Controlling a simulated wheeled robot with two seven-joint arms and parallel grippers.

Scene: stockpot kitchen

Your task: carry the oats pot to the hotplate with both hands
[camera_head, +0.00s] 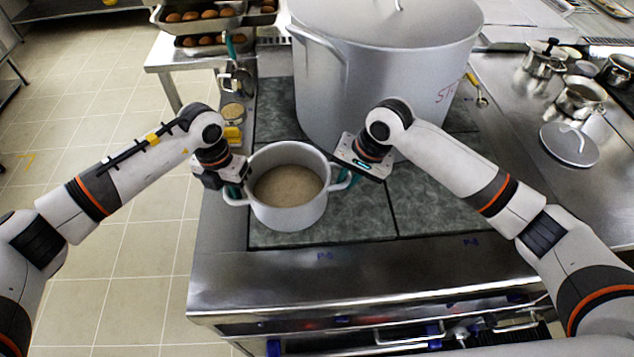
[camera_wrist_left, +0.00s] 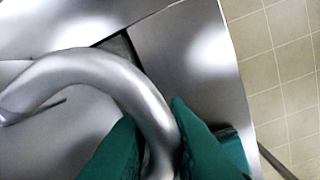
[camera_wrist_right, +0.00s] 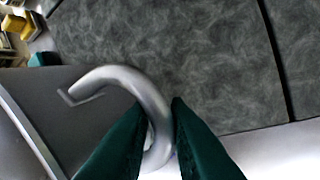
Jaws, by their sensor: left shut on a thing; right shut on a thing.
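The oats pot (camera_head: 288,214) is a silver pot with beige oats inside, at the front left of the dark stove top in the head view. My left gripper (camera_head: 236,188) is shut on its left handle; the left wrist view shows this curved handle (camera_wrist_left: 135,82) between the green fingers. My right gripper (camera_head: 347,180) is shut on its right handle, which also shows between green fingers in the right wrist view (camera_wrist_right: 140,86). The pot looks upright. The hotplate (camera_head: 320,232) appears to be the dark mottled surface under and around the pot. I cannot tell whether the pot touches it.
A very large stockpot (camera_head: 385,70) stands right behind the oats pot. Small pans (camera_head: 580,98) and a lid (camera_head: 568,144) lie on the steel counter at right. Trays of brown round food (camera_head: 200,18) stand at back left. The dark surface right of the pot is clear.

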